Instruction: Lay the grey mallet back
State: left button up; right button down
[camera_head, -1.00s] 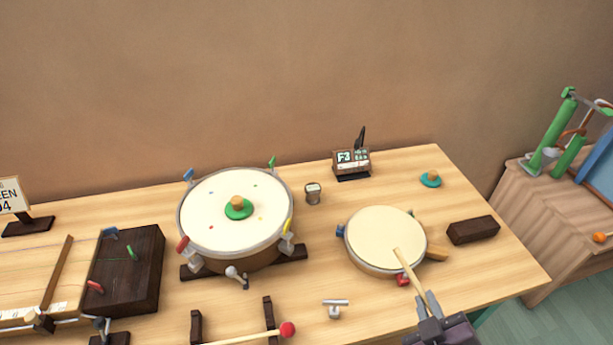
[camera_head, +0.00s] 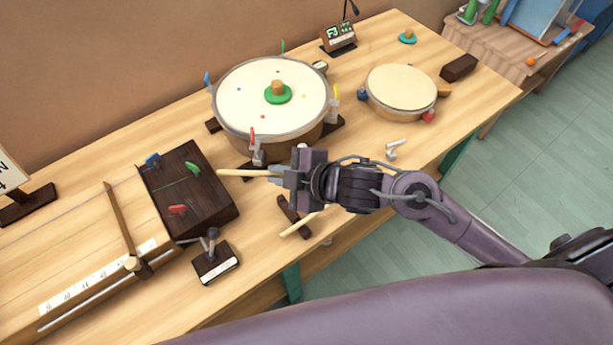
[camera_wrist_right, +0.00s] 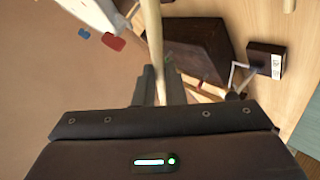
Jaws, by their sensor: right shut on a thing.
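My right gripper (camera_head: 277,176) is shut on a pale wooden mallet stick (camera_head: 240,173) in the head view. The stick points left from the jaws, in front of the large drum. In the right wrist view the stick (camera_wrist_right: 155,35) runs up from between the fingers (camera_wrist_right: 158,88). No grey head shows on it. A dark wooden rest bar (camera_head: 287,207) shows just below the gripper. The other rest bar cannot be made out. My left gripper is out of view.
The large drum (camera_head: 245,95) stands behind the gripper, with coloured pegs around its rim. A dark wooden box (camera_head: 205,205) and a small labelled stand (camera_head: 215,264) are to the left. A small drum (camera_head: 400,88) stands to the right, with a small metal piece (camera_head: 392,153) before it.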

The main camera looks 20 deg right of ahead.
jog(key=f+n+g, duration=0.1)
jog(key=w+f+n+g+b, duration=0.1)
jog(key=n, duration=0.1)
jog(key=shift+f+y, duration=0.35)
jog(key=shift+y, duration=0.05)
pick_arm(q)
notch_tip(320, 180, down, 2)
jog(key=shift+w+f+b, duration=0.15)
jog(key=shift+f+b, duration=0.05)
jog(key=shift+b, duration=0.35)
pick_arm(e)
jog(key=d+f+n+g, duration=0.2)
jog(key=d+f+n, duration=0.1)
jog(key=d, duration=0.3)
jog(key=shift+w+d+f+g+h, duration=0.2)
jog(key=shift+w+d+g+h, duration=0.15)
jog(key=shift+w, duration=0.1)
notch_tip(320, 180, down, 6)
jog(key=b, duration=0.4)
jog(key=shift+d, duration=0.15)
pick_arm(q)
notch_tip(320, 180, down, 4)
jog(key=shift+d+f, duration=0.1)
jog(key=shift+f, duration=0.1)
pick_arm(e)
jog(key=shift+f, duration=0.2)
